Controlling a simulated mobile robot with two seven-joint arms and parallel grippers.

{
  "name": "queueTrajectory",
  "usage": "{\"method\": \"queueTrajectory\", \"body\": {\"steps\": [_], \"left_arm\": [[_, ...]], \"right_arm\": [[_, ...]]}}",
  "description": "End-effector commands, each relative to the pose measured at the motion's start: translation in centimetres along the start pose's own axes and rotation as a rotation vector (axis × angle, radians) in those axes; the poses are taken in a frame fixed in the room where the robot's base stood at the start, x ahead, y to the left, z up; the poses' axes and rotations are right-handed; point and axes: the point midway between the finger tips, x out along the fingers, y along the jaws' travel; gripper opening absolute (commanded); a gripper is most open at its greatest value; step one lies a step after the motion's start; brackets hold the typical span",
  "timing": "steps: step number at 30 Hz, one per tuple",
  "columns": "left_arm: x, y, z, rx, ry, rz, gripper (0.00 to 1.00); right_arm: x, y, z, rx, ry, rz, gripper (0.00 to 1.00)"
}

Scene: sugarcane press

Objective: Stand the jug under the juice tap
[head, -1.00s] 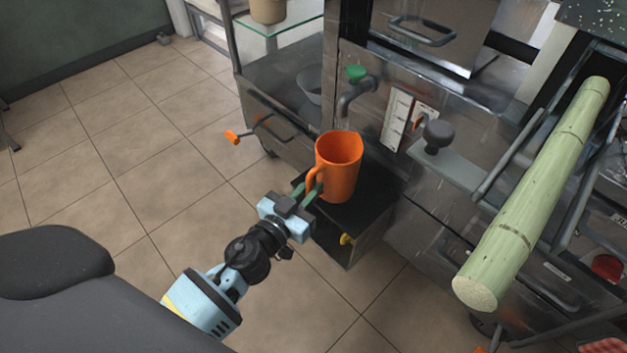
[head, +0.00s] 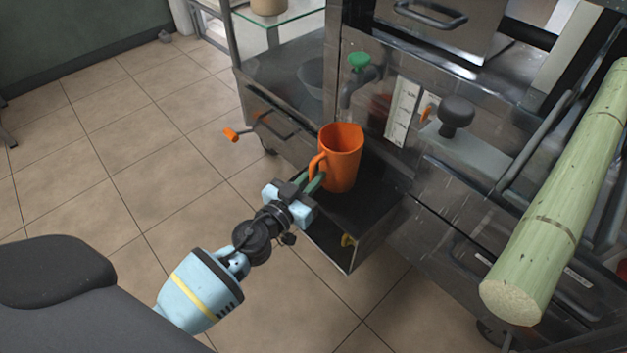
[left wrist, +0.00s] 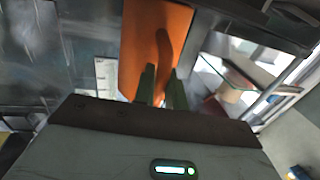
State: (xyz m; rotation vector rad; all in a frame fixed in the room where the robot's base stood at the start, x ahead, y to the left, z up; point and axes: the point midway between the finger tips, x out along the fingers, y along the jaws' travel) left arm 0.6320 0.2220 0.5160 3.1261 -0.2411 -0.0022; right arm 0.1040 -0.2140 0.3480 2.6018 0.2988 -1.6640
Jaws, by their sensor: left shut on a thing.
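The orange jug (head: 342,155) is upright at the black shelf (head: 352,205) on the front of the steel press; I cannot tell whether its base touches the shelf. My left gripper (head: 316,180) is shut on the jug's handle, on its lower left side. In the left wrist view the jug (left wrist: 150,40) stands ahead, with the gripper fingers (left wrist: 162,85) at its handle. The juice tap (head: 350,88) with its green knob (head: 360,61) is on the press just above and behind the jug. My right gripper is out of view.
A thick sugarcane stalk (head: 555,210) lies along the right of the press. A dark round knob (head: 456,112) and a white scale strip (head: 402,112) are right of the tap. An orange-tipped crank handle (head: 231,135) juts out at left. The tiled floor (head: 130,150) is clear.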

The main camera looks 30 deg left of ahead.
Motion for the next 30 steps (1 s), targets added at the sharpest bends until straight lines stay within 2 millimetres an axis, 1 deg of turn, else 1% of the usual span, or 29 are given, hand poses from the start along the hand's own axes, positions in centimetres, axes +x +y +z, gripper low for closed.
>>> {"method": "queueTrajectory", "body": {"steps": [5,10,11,15,16,23,27,30], "left_arm": [[0.0,0.0,-0.3,0.0,0.003,0.0,0.0],[0.0,0.0,0.2,-0.001,0.002,0.0,0.0],[0.0,0.0,0.2,-0.001,0.001,0.0,0.14],[0.0,0.0,0.1,-0.001,0.001,0.0,0.32],[0.0,0.0,0.1,-0.001,0.001,0.0,0.34],[0.0,0.0,0.1,0.0,0.001,0.0,0.34],[0.0,0.0,-0.4,0.002,0.002,0.0,0.34],[-1.1,0.0,0.0,-0.002,-0.001,0.0,0.34]], "right_arm": [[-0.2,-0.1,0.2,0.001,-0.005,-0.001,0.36],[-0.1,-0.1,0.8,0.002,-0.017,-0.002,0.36],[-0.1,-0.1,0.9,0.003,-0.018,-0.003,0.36],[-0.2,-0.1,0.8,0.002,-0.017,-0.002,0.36],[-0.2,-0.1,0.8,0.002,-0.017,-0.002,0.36],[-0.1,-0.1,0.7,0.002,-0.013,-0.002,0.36],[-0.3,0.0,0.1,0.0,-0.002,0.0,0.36],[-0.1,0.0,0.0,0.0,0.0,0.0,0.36]]}}
